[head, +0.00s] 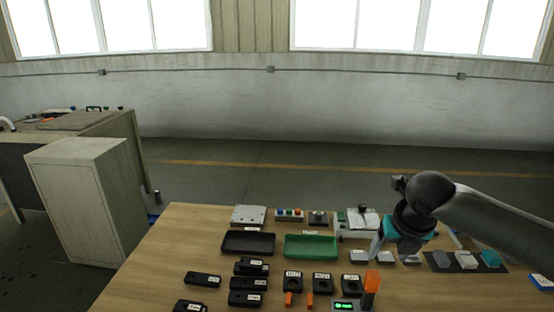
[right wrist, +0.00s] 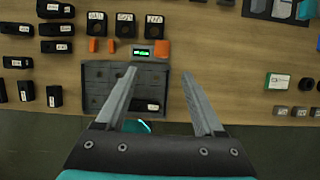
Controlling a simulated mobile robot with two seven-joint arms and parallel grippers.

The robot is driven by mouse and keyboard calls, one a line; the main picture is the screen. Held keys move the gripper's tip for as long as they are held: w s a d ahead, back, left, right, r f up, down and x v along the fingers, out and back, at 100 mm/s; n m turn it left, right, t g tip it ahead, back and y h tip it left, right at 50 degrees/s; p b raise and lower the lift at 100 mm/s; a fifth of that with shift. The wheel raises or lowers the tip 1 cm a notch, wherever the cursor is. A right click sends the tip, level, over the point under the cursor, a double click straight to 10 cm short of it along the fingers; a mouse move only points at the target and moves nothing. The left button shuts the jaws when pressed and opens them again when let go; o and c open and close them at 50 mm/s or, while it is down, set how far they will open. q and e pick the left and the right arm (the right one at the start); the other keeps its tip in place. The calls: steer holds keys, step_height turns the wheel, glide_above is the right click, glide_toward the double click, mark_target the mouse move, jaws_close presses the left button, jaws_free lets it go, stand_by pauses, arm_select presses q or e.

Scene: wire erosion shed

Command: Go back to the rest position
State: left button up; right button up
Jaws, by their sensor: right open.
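My right gripper (right wrist: 160,103) is open in the right wrist view, with nothing between its two grey fingers. It hangs above the wooden table, over the edge where a dark grey panelled unit (right wrist: 103,73) sits. In the head view the right arm comes in from the right, and the right gripper (head: 394,246) points down over the back right part of the table (head: 205,226). Small light grey blocks (head: 360,257) lie close below it in that view; I see no contact for certain. My left gripper does not show.
A black tray (head: 248,253) and a green tray (head: 310,258) stand mid-table. Several black labelled blocks (head: 203,280) lie in front. An orange upright piece (head: 371,283) stands beside a green-lit display (head: 344,306). A dark mat (head: 437,267) carries grey and teal pieces. A cabinet (head: 80,205) stands left.

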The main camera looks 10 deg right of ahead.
steer(key=s+a+f+m+y, duration=0.2)
steer(key=s+a+f+m, duration=0.2)
steer(key=a+f, duration=0.5)
steer(key=s+a+f+m+y, duration=0.1)
steer(key=s+a+f+m, duration=0.2)
steer(key=s+a+m, duration=1.05)
steer(key=s+d+f+m+g+h, duration=0.1)
steer(key=s+d+f+m+h, duration=0.1)
steer(key=s+d+m, duration=0.95)
steer(key=w+a+f+m+g+b, duration=0.1)
steer(key=a+f+m, duration=0.15)
steer(key=f, duration=2.15)
steer(key=s+d+f+g+b, duration=0.1)
steer(key=s+d+f, duration=0.1)
steer(key=s+f, duration=1.2)
steer(key=shift+s+f+n+b, duration=0.35)
steer(key=shift+s, duration=0.15)
